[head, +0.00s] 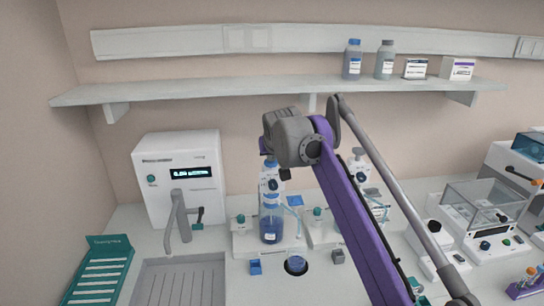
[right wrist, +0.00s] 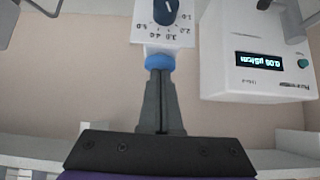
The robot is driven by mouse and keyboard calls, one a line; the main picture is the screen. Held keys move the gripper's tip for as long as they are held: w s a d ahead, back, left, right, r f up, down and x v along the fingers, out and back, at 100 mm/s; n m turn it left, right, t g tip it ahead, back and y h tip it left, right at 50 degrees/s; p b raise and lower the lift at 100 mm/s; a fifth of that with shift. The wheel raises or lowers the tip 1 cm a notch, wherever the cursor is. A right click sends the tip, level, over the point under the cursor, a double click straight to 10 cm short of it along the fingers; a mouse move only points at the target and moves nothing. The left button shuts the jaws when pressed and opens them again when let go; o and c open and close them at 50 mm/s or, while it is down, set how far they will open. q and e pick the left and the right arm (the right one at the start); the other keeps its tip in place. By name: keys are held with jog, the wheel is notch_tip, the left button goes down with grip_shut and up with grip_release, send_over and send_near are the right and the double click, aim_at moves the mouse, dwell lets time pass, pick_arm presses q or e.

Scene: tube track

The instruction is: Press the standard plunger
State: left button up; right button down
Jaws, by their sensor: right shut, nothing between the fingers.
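The bottle-top dispenser (head: 270,186) stands on the bench with a blue bottle (head: 271,226) below it. Its dial body (right wrist: 158,20) shows upside down at the top of the right wrist view. The blue plunger knob (right wrist: 160,62) is right at the fingertips of my right gripper (right wrist: 160,74); I cannot tell whether they touch. The fingers are shut together with nothing between them. In the head view my right arm hides most of the dispenser's top, and only a dark bit of the right gripper (head: 285,174) shows. My left gripper is out of view.
A white meter (head: 180,172) stands left of the dispenser, behind the tap (head: 179,222) and sink (head: 180,280). A second dispenser (head: 360,166) is to the right, partly behind my arm. The wall shelf (head: 240,90) runs above. A balance (head: 482,210) stands farther right.

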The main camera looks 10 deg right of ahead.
aim_at(272, 171)
notch_tip(272, 171, up, 5)
jog(key=p, duration=0.3)
jog(key=shift+s+r, duration=0.15)
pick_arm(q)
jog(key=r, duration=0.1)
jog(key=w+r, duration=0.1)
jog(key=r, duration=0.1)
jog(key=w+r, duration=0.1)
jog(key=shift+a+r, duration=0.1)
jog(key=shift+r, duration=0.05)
pick_arm(e)
jog(key=v, duration=0.8)
jog(key=shift+s, duration=0.4)
jog(key=shift+s, duration=0.15)
jog(key=s+d+f+g, duration=0.1)
jog(key=s+d+f, duration=0.2)
jog(key=s+f, duration=1.3)
jog(key=s+d+f+g, duration=0.2)
jog(key=s+f, duration=1.4)
jog(key=f, duration=0.4)
jog(key=shift+s+d, duration=0.2)
jog(key=shift+d, duration=0.2)
